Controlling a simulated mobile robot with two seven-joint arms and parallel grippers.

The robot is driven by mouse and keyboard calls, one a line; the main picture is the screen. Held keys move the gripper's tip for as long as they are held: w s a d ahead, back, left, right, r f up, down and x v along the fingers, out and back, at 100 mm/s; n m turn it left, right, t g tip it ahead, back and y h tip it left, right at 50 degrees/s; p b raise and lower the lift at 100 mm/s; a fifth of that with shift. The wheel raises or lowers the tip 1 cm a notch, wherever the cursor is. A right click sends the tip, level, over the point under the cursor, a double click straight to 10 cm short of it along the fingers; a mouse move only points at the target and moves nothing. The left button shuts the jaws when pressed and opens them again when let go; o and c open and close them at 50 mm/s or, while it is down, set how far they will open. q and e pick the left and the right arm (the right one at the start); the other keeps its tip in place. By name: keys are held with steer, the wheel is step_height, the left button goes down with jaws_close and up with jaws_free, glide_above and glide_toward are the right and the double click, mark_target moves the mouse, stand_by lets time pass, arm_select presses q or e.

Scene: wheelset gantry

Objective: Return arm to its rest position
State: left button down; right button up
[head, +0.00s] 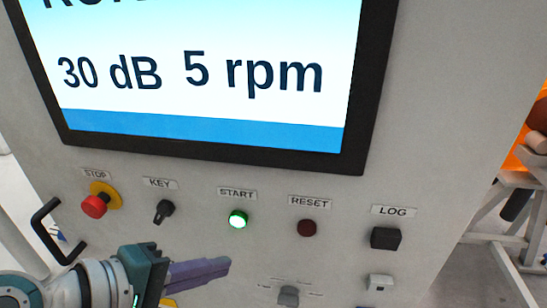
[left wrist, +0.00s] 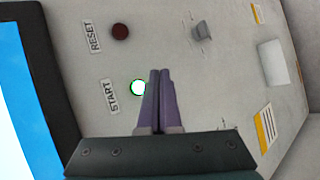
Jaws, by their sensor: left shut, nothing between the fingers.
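My left gripper (head: 228,264) is in front of the lower part of a grey control panel, its purple fingers shut with nothing between them. In the left wrist view the closed fingertips (left wrist: 160,72) appear beside the START button (left wrist: 138,88). The START button (head: 237,219) glows green and lies above the fingertips in the head view. Whether the fingers touch the panel cannot be told. My right gripper is in neither view.
The panel carries a red STOP button (head: 95,205), a black KEY switch (head: 164,211), a dark red RESET button (head: 307,228) and a black LOG button (head: 385,238). A screen (head: 200,75) above reads 30 dB and 5 rpm. A black handle (head: 45,227) projects at left.

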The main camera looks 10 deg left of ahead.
arm_select(q)
steer(key=s+d+r+m+g, duration=0.1)
steer(key=s+d+m+g, duration=0.25)
steer(key=s+m, duration=0.45)
steer(key=s+a+r+m+g+y+p, duration=0.1)
steer(key=s+a+r+m+y, duration=0.2)
steer(key=s+a, duration=0.2)
steer(key=s+a+r+m+g+y, duration=0.1)
steer(key=s+a+r+m+y, duration=0.1)
steer(key=s+a+m+y, duration=0.25)
step_height(320, 180, up, 22)
steer(key=n+p, duration=0.1)
steer(key=p, duration=2.1)
steer(key=shift+s+r+n+h, duration=0.25)
steer(key=shift+s+n+h, duration=0.1)
steer(key=shift+h, duration=0.1)
